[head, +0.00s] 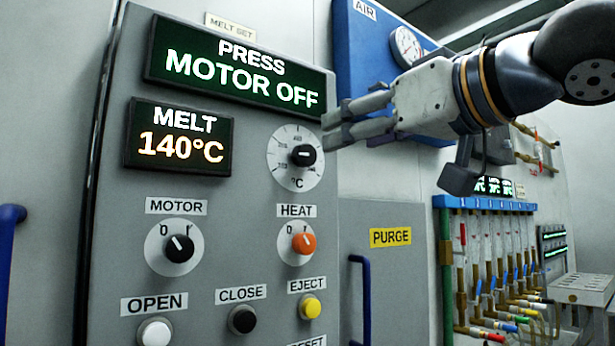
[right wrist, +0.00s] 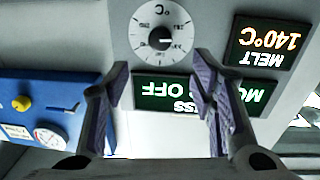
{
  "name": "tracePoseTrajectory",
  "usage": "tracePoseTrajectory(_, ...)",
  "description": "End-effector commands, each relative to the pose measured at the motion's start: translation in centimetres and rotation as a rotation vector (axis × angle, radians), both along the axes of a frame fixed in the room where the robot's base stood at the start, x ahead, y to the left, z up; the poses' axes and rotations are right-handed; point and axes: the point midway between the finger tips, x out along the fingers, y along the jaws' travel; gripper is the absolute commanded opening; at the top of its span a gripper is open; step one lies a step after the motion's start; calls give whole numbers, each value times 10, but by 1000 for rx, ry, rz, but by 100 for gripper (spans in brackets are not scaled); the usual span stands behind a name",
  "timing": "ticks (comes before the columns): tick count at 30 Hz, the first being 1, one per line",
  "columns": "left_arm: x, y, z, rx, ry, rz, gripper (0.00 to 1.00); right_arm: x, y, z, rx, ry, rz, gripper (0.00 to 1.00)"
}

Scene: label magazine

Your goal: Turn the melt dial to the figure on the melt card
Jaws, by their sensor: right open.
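The melt dial (head: 294,172) is a round white scale with a black knob (head: 303,156), on the grey panel right of the melt display. The display (head: 178,136) reads 140°C. The dial's small figures are hard to read. A label reading MELT SET (head: 230,27) shows at the top, with no figure visible on it. My right gripper (head: 331,126) is open and empty, just right of and above the dial. In the right wrist view, the dial (right wrist: 150,22) shows upside down beyond the open fingers (right wrist: 162,82). My left gripper is not in view.
The press display (head: 235,68) reads MOTOR OFF. Below are the motor knob (head: 180,248), the orange heat knob (head: 303,242) and several push buttons. A blue air panel with a gauge (head: 406,46) is behind my right arm. A blue handle (head: 365,295) stands out lower right of the dial.

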Motion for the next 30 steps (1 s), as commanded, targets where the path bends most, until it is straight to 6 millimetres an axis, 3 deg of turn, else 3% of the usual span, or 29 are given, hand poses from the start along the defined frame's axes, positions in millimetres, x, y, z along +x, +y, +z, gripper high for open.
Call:
tracePoseTrajectory(15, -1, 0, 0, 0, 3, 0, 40, 93, 58, -3, -3, 4, -3, 51)
tracePoseTrajectory(26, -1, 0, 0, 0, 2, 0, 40, 102, 64, -3, -3, 3, -2, 51)
tracePoseTrajectory(30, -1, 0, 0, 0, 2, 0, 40, 102, 64, -3, -3, 3, -2, 24)
